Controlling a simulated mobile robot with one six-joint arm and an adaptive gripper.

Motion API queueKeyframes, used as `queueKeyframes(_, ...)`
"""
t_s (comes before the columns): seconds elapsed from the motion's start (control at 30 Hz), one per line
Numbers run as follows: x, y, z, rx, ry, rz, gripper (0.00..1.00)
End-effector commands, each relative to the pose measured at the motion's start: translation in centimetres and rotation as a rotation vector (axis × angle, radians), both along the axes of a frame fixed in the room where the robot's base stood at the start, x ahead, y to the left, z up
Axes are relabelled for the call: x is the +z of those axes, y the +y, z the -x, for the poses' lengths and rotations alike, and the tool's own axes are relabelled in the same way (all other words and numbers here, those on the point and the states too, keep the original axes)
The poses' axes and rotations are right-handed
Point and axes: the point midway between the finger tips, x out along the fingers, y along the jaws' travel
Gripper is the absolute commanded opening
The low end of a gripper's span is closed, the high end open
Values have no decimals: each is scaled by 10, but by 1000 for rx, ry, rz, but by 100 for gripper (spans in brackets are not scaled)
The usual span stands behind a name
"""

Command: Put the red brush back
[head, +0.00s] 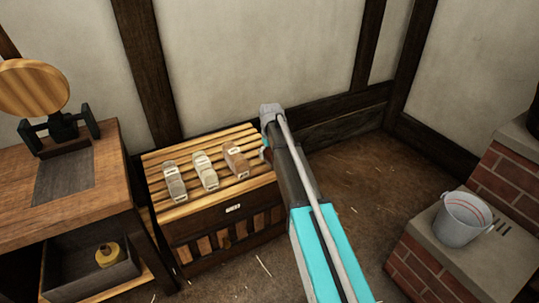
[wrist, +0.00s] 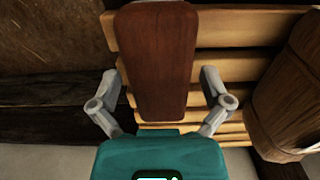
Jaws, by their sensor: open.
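The red brush (wrist: 155,60), dark red-brown and wooden, shows in the wrist view over the pale slats at the right end of the slatted rack (head: 205,205). My gripper (wrist: 160,103) is open, with one finger on each side of the brush's near end. The fingers look apart from its sides. I cannot tell whether the brush rests on the slats. In the head view my arm hides most of the brush and the fingers.
A grey brush (head: 174,181), a whitish brush (head: 205,171) and a brown brush (head: 236,160) lie on the rack. A wooden bench (head: 70,215) stands left. A metal bucket (head: 462,219) sits on brickwork at right. The wall is close behind the rack.

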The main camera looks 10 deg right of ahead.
Motion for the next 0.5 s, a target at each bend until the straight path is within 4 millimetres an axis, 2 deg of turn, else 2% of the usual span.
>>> queueKeyframes(0.5,6,0,0,0,0,0,100)
